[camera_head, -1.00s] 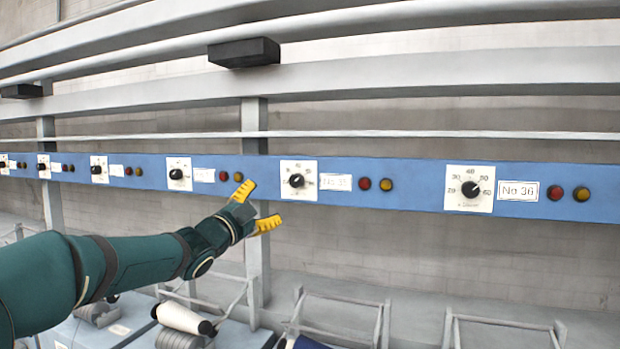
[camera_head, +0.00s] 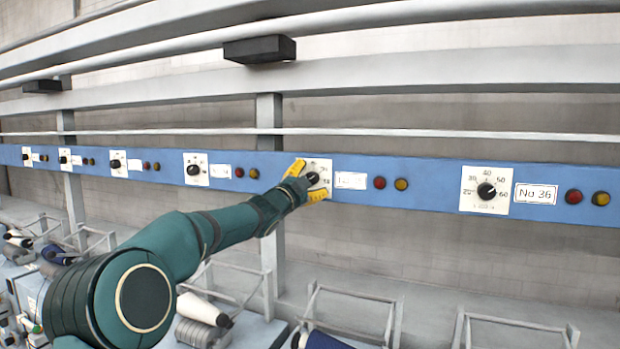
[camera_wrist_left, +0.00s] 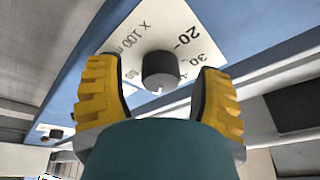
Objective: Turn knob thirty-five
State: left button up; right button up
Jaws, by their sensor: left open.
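Knob thirty-five is a black knob on a white dial plate (camera_head: 326,165) on the blue rail, one place left of the plate No 36. Its own label (camera_head: 351,180) is too blurred to read. My left gripper (camera_head: 307,181), with yellow fingers, is at this dial and partly hides the knob. In the left wrist view the dark knob (camera_wrist_left: 160,71) stands between the two open fingers, with a gap on each side. Dial numbers 20 and 30 show beside it. My right gripper is not in view.
Red (camera_head: 380,182) and yellow (camera_head: 401,184) lamps sit right of the label. The neighbouring knob (camera_head: 487,191) by the plate No 36 (camera_head: 536,194) is further right. More dials line the rail to the left. Metal frames and bobbins stand below.

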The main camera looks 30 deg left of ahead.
pick_arm(q)
grip_shut()
dwell(0.5)
